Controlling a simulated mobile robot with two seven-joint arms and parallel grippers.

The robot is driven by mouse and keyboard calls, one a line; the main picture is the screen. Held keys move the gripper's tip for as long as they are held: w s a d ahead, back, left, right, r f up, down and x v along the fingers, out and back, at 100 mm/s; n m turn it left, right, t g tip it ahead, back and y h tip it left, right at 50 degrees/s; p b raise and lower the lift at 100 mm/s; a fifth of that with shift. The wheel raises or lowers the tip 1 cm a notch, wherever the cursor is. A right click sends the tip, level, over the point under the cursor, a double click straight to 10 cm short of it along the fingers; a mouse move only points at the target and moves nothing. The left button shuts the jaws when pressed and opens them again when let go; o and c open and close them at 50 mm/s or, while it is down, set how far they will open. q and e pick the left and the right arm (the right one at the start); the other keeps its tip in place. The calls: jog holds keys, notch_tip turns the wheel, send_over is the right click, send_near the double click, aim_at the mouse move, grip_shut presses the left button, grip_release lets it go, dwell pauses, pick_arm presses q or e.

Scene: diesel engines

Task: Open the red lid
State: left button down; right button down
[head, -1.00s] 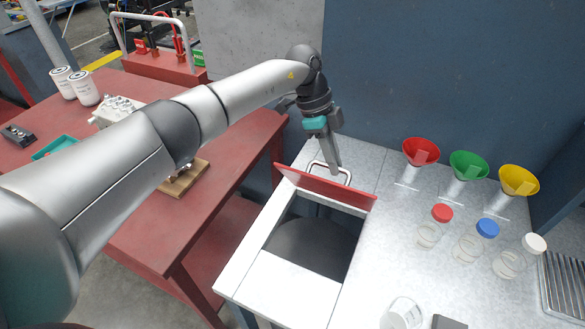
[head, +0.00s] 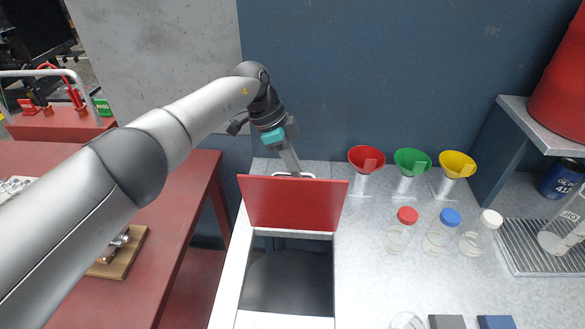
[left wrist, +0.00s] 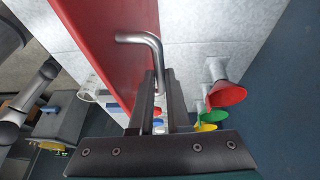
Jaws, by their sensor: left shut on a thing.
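The red lid (head: 292,203) stands raised at the back edge of a square opening (head: 288,280) in the grey worktop, its wide red face towards the head camera. Its metal handle (head: 294,175) is on the far side and shows only above the lid's top edge. My left gripper (head: 294,170) reaches down behind the lid and is shut on the handle. In the left wrist view, the fingers (left wrist: 160,95) close around the bent metal handle (left wrist: 147,42) beside the red lid (left wrist: 105,45). My right gripper is not in view.
Red (head: 366,158), green (head: 412,161) and yellow (head: 457,164) funnels stand right of the lid. Jars with red (head: 407,216), blue (head: 450,217) and white (head: 491,219) caps stand before them. A red table (head: 170,215) is at left; a blue wall (head: 380,70) rises behind.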

pick_arm(q)
jog(key=shift+s+a+f, duration=0.15)
jog(key=shift+a+f, duration=0.05)
jog(key=shift+f, duration=0.25)
jog(key=c, duration=1.1)
grip_release()
jog(key=shift+o, duration=1.1)
jog(key=shift+d+r, duration=0.1)
jog(key=shift+r, duration=0.1)
jog(key=v, duration=1.5)
